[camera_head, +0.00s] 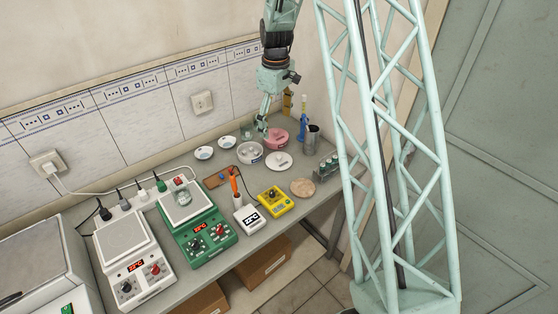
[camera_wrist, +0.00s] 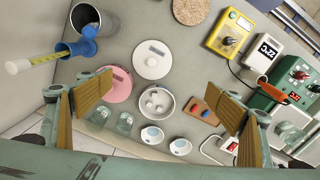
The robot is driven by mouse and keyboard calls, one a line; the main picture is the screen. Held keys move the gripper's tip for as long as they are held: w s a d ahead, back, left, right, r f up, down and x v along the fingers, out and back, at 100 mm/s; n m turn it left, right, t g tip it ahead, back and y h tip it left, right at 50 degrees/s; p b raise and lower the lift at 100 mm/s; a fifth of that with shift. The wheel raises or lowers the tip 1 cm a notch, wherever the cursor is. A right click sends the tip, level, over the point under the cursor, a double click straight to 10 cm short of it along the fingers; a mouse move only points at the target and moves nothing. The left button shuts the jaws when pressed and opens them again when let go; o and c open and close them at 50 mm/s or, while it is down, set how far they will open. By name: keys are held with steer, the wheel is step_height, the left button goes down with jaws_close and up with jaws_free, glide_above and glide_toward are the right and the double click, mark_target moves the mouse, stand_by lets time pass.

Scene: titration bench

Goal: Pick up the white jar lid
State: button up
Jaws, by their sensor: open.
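The white jar lid (camera_head: 279,161) is a flat round disc with a small raised grip on top. It lies on the bench near the front right of a group of dishes. In the wrist view the white jar lid (camera_wrist: 148,69) lies above the picture's middle, beyond the fingertips. My gripper (camera_head: 263,124) hangs above the back of the dishes, behind and left of the lid. In the wrist view my gripper (camera_wrist: 160,106) is open, its wood-coloured pads wide apart with nothing held between them.
A pink lid (camera_wrist: 114,92) lies beside the white one. A white dish with small balls (camera_wrist: 151,112) is nearby. Glass beakers (camera_wrist: 125,123), small dishes (camera_wrist: 180,147) and a metal cup (camera_wrist: 75,44) stand close. A cork mat (camera_head: 302,187) and yellow device (camera_head: 275,201) lie in front.

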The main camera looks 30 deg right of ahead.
glide_above(279, 156)
step_height(279, 156, down, 6)
steer(key=r, duration=0.1)
steer(key=shift+w+d+f+n+p, duration=0.1)
steer(key=shift+w+f+n+p, duration=0.1)
steer(key=shift+n+p, duration=0.15)
steer(key=shift+f, duration=0.1)
steer(key=shift+f, duration=4.2)
steer(key=shift+f+p, duration=0.5)
steer(key=shift+f, duration=2.15)
steer(key=shift+s, duration=0.1)
